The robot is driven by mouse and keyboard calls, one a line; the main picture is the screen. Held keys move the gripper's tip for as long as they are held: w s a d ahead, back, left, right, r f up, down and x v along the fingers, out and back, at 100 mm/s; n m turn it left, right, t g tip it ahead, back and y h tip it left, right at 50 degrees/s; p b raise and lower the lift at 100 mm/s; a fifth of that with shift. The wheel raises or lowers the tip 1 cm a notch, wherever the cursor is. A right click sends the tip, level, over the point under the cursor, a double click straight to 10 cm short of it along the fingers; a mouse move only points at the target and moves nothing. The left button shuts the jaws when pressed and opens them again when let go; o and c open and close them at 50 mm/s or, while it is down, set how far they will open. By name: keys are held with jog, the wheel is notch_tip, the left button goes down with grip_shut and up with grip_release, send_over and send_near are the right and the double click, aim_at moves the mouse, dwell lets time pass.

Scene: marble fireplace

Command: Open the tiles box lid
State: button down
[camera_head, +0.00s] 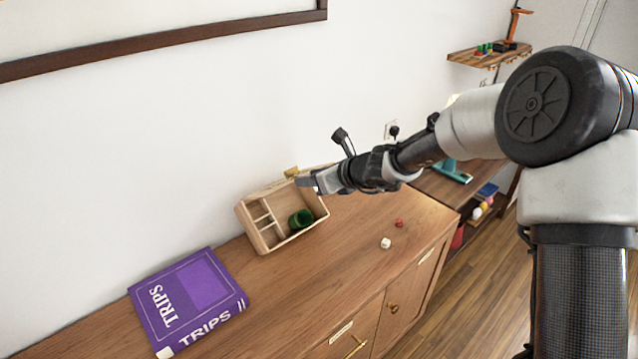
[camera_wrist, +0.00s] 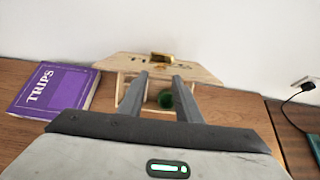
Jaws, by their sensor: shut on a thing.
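The tiles box (camera_head: 256,237) is a light wooden box on the brown cabinet top, against the wall. Its compartments are open to view, with a dark green cup (camera_head: 300,219) inside. The lid (camera_wrist: 118,64) is raised away from the compartments and carries dark lettering and a brass clasp (camera_wrist: 162,57); the clasp also shows in the head view (camera_head: 291,171). My gripper (camera_head: 304,182) is at the lid's upper edge, above the box. In the wrist view its fingers (camera_wrist: 160,76) reach the lid by the clasp, shut on it with a gap between them. The exact contact is small and unclear.
A purple book (camera_head: 188,300) lies left of the box. A white die (camera_head: 385,242) and a red die (camera_head: 399,223) lie to the right on the cabinet top (camera_head: 340,260). The wall rises close behind the box. A lower shelf with several objects stands beyond the cabinet.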

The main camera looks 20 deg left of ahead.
jog(key=shift+w+a+r, duration=0.2)
jog(key=shift+a+r, duration=0.05)
jog(key=shift+a, duration=0.15)
jog(key=c, duration=1.4)
grip_release()
jog(key=shift+c, duration=0.2)
jog(key=shift+o, duration=0.8)
jog(key=shift+d+f, duration=0.1)
jog(key=v, duration=1.7)
jog(key=shift+d, duration=0.2)
jog(key=shift+s, duration=0.15)
